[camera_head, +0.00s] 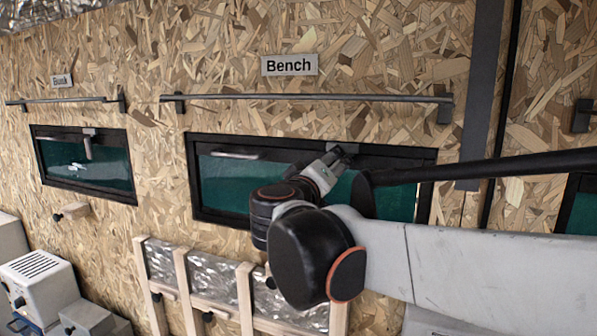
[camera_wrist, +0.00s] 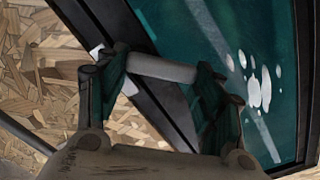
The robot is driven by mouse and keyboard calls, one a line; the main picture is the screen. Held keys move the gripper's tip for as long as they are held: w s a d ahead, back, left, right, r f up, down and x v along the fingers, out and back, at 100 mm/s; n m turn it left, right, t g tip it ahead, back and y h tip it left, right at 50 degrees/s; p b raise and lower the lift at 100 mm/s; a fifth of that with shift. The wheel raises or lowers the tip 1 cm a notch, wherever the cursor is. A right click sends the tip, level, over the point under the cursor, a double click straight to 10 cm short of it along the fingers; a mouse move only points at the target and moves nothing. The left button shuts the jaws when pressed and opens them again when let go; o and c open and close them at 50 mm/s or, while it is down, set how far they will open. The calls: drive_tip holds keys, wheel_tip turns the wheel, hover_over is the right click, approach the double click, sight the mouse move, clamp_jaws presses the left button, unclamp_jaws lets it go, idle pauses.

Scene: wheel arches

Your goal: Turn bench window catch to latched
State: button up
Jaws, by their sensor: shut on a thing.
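The bench window (camera_head: 228,185) is a dark-framed green pane under the "Bench" sign (camera_head: 289,65). Its catch (camera_wrist: 160,68) is a light grey bar in the wrist view, lying across between my two fingers. A pale plate (camera_wrist: 100,55) shows on the black frame beside my left finger. My gripper (camera_head: 335,160) is at the top edge of this window in the head view, shut on the catch. In that view my fingers and arm hide most of the catch, and its exact angle is hard to tell.
A metal rail (camera_head: 310,97) runs along the chipboard wall above the window. A second window (camera_head: 75,160) with a downward-hanging catch (camera_head: 88,147) is at the left. Wood-framed silver panels (camera_head: 215,285) are below, and a white appliance (camera_head: 38,285) stands lower left.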

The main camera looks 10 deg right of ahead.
drive_tip(key=shift+s+d+f+n+b, duration=0.1)
drive_tip(key=shift+d+f+n+b, duration=0.1)
drive_tip(key=shift+n, duration=1.2)
drive_tip(key=shift+s+d+f+n+b, duration=0.15)
drive_tip(key=shift+d+f+n+b, duration=0.1)
drive_tip(key=shift+n, duration=1.15)
drive_tip(key=shift+s+d+f+n+b, duration=0.1)
drive_tip(key=shift+d+f+n+b, duration=0.1)
drive_tip(key=shift+n, duration=1.2)
drive_tip(key=o, duration=1)
drive_tip(key=shift+o, duration=0.2)
drive_tip(key=shift+a, duration=0.1)
drive_tip(key=v, duration=1.2)
